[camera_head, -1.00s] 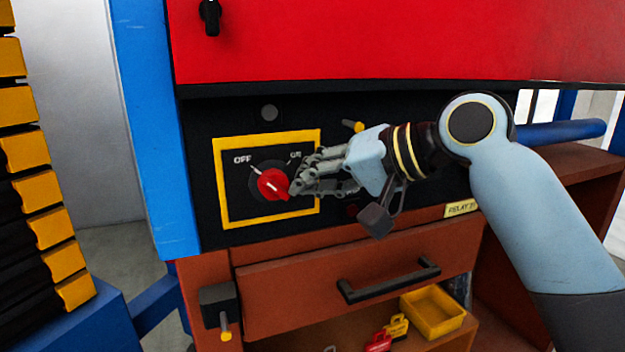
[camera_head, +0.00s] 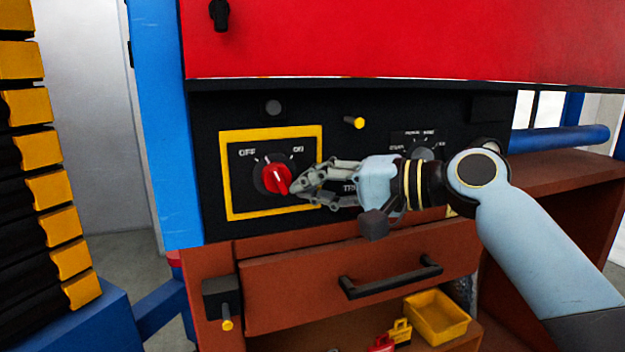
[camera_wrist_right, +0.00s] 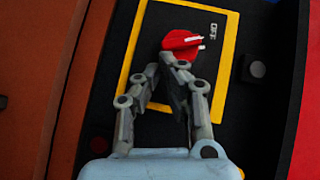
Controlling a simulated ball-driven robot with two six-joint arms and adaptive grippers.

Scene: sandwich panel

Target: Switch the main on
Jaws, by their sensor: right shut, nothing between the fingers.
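The red main switch knob (camera_head: 273,178) sits on a black plate in a yellow frame (camera_head: 225,190), with OFF at its upper left and ON at its upper right. Its grip runs from upper left to lower right, nearer the OFF side. In the right wrist view the knob (camera_wrist_right: 181,44) has white marks on the end towards the OFF label (camera_wrist_right: 213,30). My right gripper (camera_head: 296,187) is shut and empty, its fingertips close by the knob's lower right side. In the wrist view its fingertips (camera_wrist_right: 172,72) are beside the knob; contact is unclear. My left gripper is out of view.
A second dial (camera_head: 421,152) is partly behind my right arm. A yellow peg (camera_head: 354,122) sticks out above the gripper. Below are a drawer with a black handle (camera_head: 390,279) and a yellow bin (camera_head: 437,315). A blue post (camera_head: 168,130) stands left of the panel.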

